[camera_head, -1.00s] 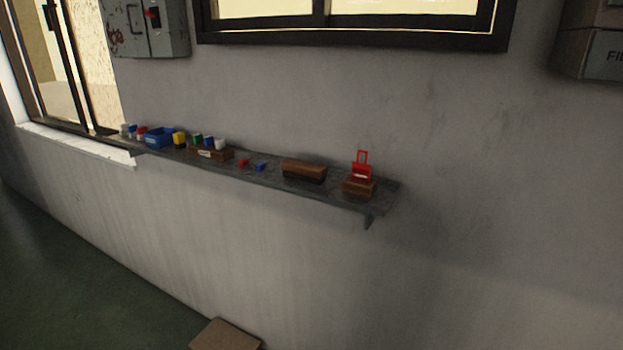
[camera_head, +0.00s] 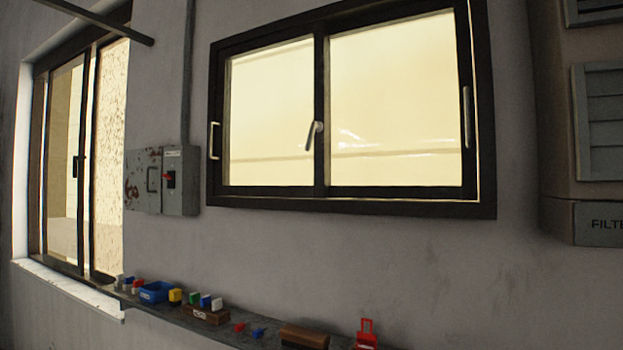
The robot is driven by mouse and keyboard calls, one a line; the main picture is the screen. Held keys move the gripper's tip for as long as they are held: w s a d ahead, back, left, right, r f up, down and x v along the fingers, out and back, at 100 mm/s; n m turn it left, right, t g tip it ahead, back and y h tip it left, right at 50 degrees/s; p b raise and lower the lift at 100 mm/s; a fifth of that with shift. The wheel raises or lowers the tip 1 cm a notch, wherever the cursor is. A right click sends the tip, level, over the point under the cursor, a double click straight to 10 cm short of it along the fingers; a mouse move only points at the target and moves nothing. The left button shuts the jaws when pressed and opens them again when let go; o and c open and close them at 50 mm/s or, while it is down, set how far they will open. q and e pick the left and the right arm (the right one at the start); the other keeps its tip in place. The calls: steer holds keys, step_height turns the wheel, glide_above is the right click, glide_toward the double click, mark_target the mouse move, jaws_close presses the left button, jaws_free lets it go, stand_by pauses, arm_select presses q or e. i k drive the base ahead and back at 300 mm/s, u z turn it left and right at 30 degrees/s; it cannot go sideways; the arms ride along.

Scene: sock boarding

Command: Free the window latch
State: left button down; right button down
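A dark-framed window (camera_head: 340,200) with two bright panes is on the wall ahead. A light-coloured latch handle (camera_head: 314,134) sits on its middle upright, tilted a little. The frame also has a pale pull handle (camera_head: 214,141) at its left edge and a slim one (camera_head: 466,117) at its right edge. A second window (camera_head: 80,167) on the left has a small dark handle on its middle upright. Neither of my grippers is in view.
A shelf (camera_head: 235,336) below carries a blue bin (camera_head: 156,291), small coloured blocks, a brown block (camera_head: 304,336) and a red item (camera_head: 366,333). A grey switch box (camera_head: 180,180) with a red lever hangs left of the window. A cabinet (camera_head: 590,120) stands at right.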

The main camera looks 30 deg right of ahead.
mark_target(317, 127)
steer(key=z, duration=0.55)
steer(key=k, duration=0.65)
steer(key=z, duration=0.8)
steer(key=i, duration=0.9)
steer(key=u, duration=0.5)
